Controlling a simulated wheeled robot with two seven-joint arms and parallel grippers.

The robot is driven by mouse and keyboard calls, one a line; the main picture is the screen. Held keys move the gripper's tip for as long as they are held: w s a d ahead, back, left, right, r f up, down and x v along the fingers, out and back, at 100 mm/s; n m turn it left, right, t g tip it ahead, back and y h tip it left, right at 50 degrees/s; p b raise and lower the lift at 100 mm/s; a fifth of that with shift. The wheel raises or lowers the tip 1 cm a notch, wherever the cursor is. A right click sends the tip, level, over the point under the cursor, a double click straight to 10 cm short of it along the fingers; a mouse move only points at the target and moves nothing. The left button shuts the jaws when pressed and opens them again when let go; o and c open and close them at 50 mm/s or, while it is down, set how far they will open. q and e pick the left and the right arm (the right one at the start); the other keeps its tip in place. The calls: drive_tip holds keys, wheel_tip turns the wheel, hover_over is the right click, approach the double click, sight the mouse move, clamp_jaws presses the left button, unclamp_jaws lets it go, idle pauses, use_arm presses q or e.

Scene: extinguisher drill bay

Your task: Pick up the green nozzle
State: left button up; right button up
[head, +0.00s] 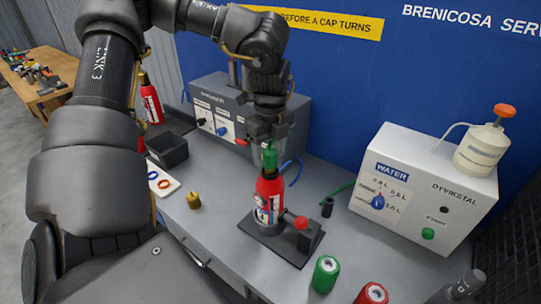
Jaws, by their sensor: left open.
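The green nozzle (270,157) stands upright on top of a red extinguisher bottle (268,190), in the middle of the head view. The bottle stands on a dark base plate (298,247) with a red-knobbed part beside it. My left gripper (267,143) points down right over the nozzle and is open, with its fingers around or just beside the nozzle's top. The fingers partly hide that top, and I cannot tell whether they touch it.
A grey control box (238,105) stands behind the bottle. A white water dispenser (430,190) stands at right. Green (325,273) and red (372,294) cylinders stand at the front.

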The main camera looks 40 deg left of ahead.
use_arm(q)
wheel_tip(320, 180, down, 2)
drive_tip(key=shift+a+f, duration=0.1)
drive_tip(key=shift+a, duration=0.05)
drive_tip(key=shift+c, duration=1.1)
drive_tip(key=c, duration=0.9)
drive_tip(key=shift+r, duration=0.2)
drive_tip(key=shift+w+r, duration=0.1)
drive_tip(key=shift+r, duration=0.25)
wheel_tip(320, 180, up, 8)
drive_tip(key=b, duration=0.2)
drive_tip(key=shift+f+b, duration=0.15)
drive_tip(key=shift+b, duration=0.15)
drive_tip(key=shift+r, duration=0.7)
